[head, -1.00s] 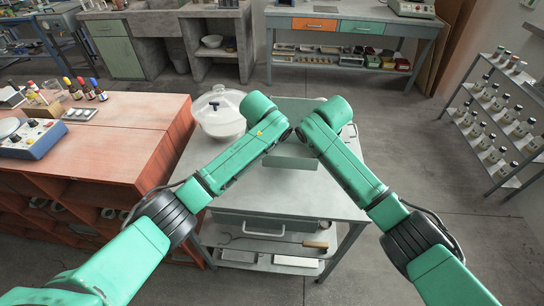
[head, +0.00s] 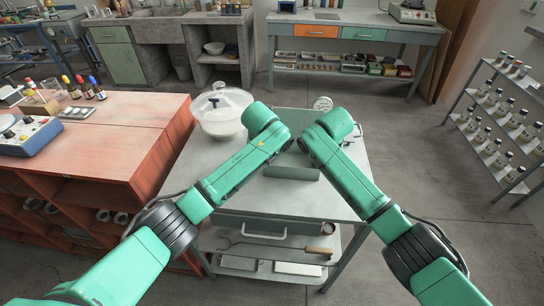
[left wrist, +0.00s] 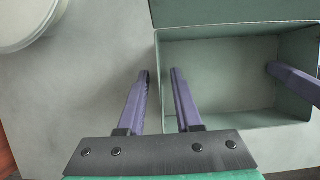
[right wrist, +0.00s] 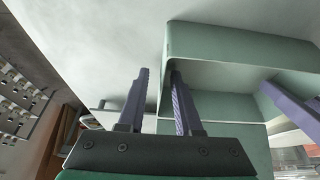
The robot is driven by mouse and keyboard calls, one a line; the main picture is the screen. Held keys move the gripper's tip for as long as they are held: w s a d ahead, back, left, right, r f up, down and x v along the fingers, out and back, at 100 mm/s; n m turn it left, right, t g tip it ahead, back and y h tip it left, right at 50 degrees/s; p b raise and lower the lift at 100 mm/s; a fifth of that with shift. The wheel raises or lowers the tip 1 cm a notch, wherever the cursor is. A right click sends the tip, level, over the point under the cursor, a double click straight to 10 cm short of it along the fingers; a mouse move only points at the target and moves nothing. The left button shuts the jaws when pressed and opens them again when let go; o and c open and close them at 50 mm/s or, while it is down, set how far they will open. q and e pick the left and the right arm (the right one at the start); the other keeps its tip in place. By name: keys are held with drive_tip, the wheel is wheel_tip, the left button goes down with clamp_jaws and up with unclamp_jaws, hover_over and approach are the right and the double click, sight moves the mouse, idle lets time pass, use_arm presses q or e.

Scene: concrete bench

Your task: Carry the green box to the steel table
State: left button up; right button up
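The green box (head: 292,172) is an open, pale green box at the middle of the near grey table (head: 240,185). My forearms partly hide it in the head view. In the left wrist view my left gripper (left wrist: 159,74) straddles the left wall of the box (left wrist: 232,122), with gaps beside the wall. In the right wrist view my right gripper (right wrist: 158,74) straddles the opposite wall of the box (right wrist: 240,45), its outer finger apart from it. Both look open. A grey bench (head: 400,27) with orange and green drawers stands at the back; I cannot tell whether it is the steel table.
A lidded white pot (head: 220,122) stands left of the box. A small white item (head: 322,103) is behind it. A reddish bench (head: 130,135) adjoins on the left. A bottle rack (head: 500,125) stands at the right. Open floor (head: 420,135) lies between table and rack.

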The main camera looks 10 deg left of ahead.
use_arm(q)
drive_tip(key=v, duration=1.2)
drive_tip(key=shift+s, duration=0.1)
use_arm(e)
drive_tip(key=shift+s+r, duration=0.1)
drive_tip(key=shift+r, duration=0.05)
drive_tip(key=v, duration=1.2)
drive_tip(key=shift+a, duration=0.1)
